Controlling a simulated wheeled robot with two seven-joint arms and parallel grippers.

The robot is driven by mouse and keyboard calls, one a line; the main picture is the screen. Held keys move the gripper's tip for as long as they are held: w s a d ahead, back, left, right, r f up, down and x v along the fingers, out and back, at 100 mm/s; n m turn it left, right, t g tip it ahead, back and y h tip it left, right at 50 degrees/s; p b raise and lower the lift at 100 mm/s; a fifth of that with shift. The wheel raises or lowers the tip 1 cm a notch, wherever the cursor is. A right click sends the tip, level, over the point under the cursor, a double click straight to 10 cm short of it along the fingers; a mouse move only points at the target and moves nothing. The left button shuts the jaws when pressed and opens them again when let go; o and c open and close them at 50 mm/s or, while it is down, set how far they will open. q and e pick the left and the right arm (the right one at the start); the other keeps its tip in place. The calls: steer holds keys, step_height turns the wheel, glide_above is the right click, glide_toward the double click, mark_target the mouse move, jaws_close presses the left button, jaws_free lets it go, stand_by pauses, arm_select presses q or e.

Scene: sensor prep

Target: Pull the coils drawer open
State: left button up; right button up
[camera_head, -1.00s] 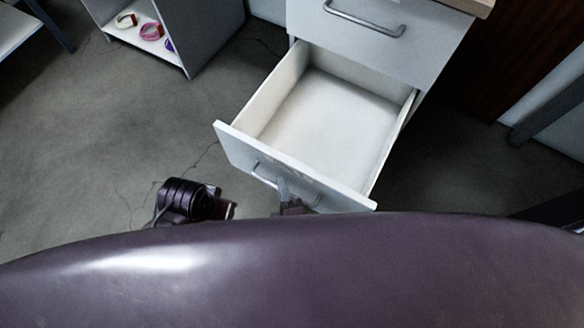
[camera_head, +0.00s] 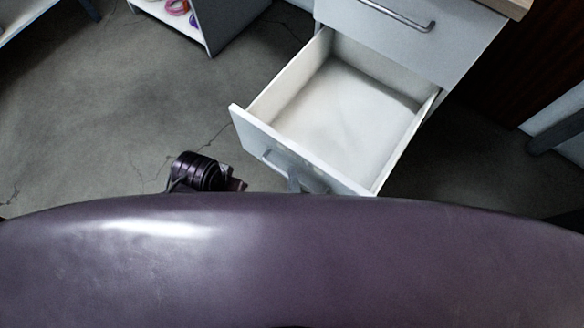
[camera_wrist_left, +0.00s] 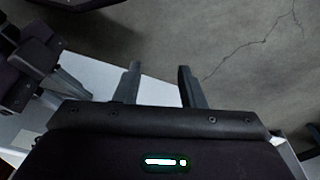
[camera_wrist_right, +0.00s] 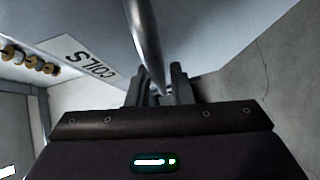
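The coils drawer (camera_head: 240,128) stands far out of its white cabinet in the head view, and its inside looks empty. Its label (camera_wrist_right: 90,57) reads COILS, upside down, in the right wrist view. The drawer's grey bar handle (camera_wrist_right: 146,40) runs between the fingers of my right gripper (camera_wrist_right: 159,85), which look closed around it. In the head view the right gripper (camera_head: 301,181) is at the drawer front, partly hidden by my purple body.
A closed upper drawer with a handle (camera_head: 397,14) is above the open one. A low shelf unit (camera_head: 226,22) with coloured rings (camera_head: 177,6) stands at the upper left. Cracked grey floor (camera_head: 110,110) is free left of the drawer. Several copper-coloured round things (camera_wrist_right: 30,60) show in the right wrist view.

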arm_select(q)
steer(key=shift+s+a+f+g+p, duration=0.1)
steer(key=shift+a+f+g+p, duration=0.2)
steer(key=shift+a+f+p, duration=0.15)
arm_select(e)
steer(key=v, duration=0.7)
arm_select(q)
steer(key=shift+r, duration=0.2)
arm_select(e)
steer(key=shift+s, duration=0.1)
